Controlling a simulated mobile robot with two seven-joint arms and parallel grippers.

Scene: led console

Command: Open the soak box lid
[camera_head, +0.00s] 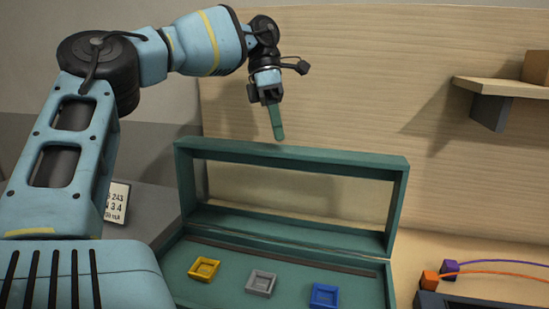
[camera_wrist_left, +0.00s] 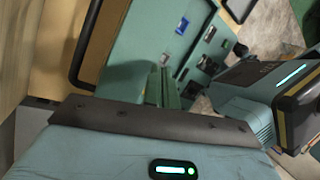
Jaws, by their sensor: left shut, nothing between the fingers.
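The soak box (camera_head: 290,283) is a green box in the lower middle of the head view. Its lid (camera_head: 300,155), a green frame around a clear or open middle, stands raised nearly upright at the back of the box. The inside shows, with a yellow (camera_head: 204,269), a grey (camera_head: 261,282) and a blue (camera_head: 324,295) square piece in a row. My left gripper (camera_head: 279,137) is shut and empty, pointing down just above the lid's top edge in the picture. I cannot tell whether it touches. Its fingers also show in the left wrist view (camera_wrist_left: 163,84). My right gripper is not seen.
A wooden shelf (camera_head: 503,88) is on the wall at the right. A purple block (camera_head: 450,268) and an orange block (camera_head: 430,280) with cables lie right of the box. A white sign with numbers (camera_head: 117,203) stands at the left behind my arm.

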